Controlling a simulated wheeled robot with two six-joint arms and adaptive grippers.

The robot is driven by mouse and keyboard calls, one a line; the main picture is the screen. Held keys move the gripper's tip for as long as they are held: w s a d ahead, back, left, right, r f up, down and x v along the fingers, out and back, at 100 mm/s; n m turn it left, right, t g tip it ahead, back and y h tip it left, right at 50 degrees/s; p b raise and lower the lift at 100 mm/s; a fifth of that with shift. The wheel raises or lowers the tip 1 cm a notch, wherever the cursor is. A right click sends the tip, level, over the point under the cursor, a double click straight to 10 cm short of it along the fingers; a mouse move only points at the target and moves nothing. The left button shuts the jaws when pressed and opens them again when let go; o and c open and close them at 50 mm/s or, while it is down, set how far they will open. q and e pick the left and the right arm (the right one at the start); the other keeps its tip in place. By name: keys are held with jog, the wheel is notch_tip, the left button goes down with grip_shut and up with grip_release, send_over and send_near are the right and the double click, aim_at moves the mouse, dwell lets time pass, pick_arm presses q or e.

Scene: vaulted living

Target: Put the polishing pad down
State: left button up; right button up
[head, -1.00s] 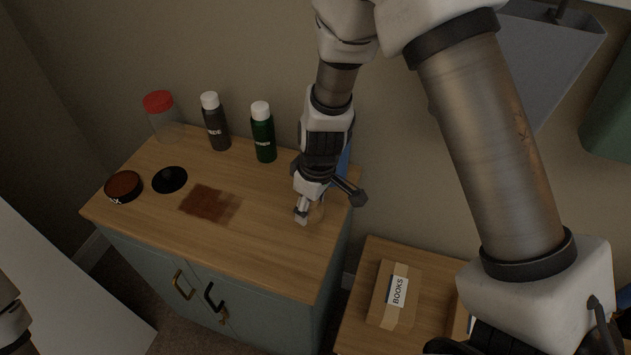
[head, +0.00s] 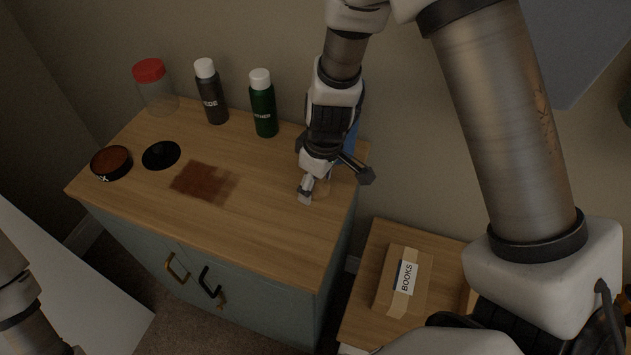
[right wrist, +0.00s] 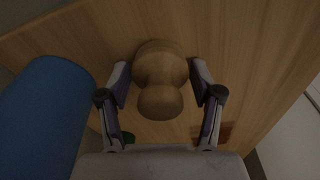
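The polishing pad appears to be the turned wooden piece with a round knob (right wrist: 160,75) in the right wrist view. It stands on the wooden cabinet top, between the two fingers of my right gripper (right wrist: 161,75). Narrow gaps show on both sides of it, so the gripper looks open around it. In the head view my right gripper (head: 306,195) is low over the right end of the cabinet top (head: 265,215), and the pad (head: 322,187) is mostly hidden behind it. Only part of my left arm shows at lower left; its gripper is out of view.
A blue cylinder (right wrist: 42,115) stands close beside the gripper. A dark bottle (head: 211,95), a green bottle (head: 263,105) and a red-lidded jar (head: 155,90) line the back. A brown tin (head: 111,163), black disc (head: 160,155) and brown patch (head: 200,181) lie left.

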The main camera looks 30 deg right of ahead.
jog(key=shift+r, duration=0.2)
jog(key=shift+r+p, duration=0.3)
jog(key=shift+p, duration=0.25)
jog(key=r, duration=0.3)
jog(key=s+r+p, duration=0.1)
jog(key=r, duration=0.3)
jog(key=r+p, duration=0.1)
jog(key=r, duration=0.3)
jog(key=shift+s+d+r, duration=0.2)
jog(key=shift+d+r, duration=0.05)
jog(key=shift+d, duration=0.1)
jog(key=shift+f, duration=0.1)
